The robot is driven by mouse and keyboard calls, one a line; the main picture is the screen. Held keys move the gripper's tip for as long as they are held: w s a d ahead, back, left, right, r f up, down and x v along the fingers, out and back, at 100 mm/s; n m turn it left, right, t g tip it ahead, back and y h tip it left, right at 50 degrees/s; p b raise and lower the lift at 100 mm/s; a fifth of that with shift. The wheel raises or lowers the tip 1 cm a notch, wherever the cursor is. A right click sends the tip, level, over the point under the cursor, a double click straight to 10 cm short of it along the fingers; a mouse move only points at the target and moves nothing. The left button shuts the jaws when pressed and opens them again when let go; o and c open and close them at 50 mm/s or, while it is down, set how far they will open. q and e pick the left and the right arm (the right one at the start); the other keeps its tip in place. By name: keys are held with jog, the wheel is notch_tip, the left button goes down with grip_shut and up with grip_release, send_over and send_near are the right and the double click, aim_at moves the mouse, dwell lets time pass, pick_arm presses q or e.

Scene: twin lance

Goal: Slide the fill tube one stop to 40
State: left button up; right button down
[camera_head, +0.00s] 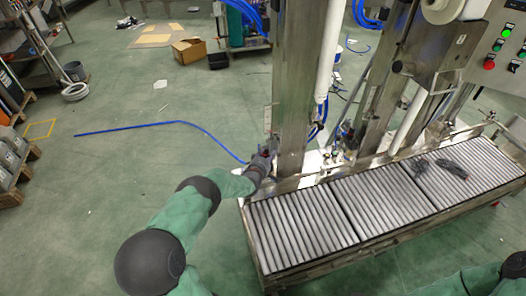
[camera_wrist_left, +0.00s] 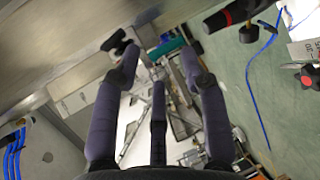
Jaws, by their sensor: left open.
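My left gripper (camera_head: 262,163) is at the left steel column (camera_head: 301,90), low on its left side. It also shows in the left wrist view (camera_wrist_left: 159,55), with its dark fingers apart and nothing visibly held. A teal part (camera_wrist_left: 167,48) and a black knob (camera_wrist_left: 119,41) are near the fingertips; contact cannot be told. A white vertical tube (camera_head: 327,50) runs along the right side of the column. I cannot tell which part is the fill tube. A white label (camera_wrist_left: 304,48) shows at right, too small to read surely. My right gripper is not in view.
A long roller conveyor (camera_head: 345,228) stands in front of the columns, with dark items (camera_head: 452,168) on its right section. A blue hose (camera_head: 180,122) lies across the green floor at left. A black and red handle (camera_wrist_left: 236,14) is close to my left fingers.

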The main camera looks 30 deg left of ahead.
aim_at(267, 141)
pick_arm(q)
jog(key=shift+n+t+y, duration=0.4)
jog(key=shift+n+t, duration=0.1)
jog(key=w+a+b, duration=0.1)
jog(key=w+b, duration=0.1)
jog(key=w+a+b, duration=0.1)
jog(key=w+b, duration=0.1)
jog(key=w+a+r+b, duration=0.1)
jog(key=w+b, duration=0.1)
jog(key=shift+a+r, duration=0.1)
jog(key=shift+a, duration=0.15)
jog(key=shift+b+x, duration=0.6)
jog(key=shift+x, duration=0.2)
jog(key=shift+a, duration=0.1)
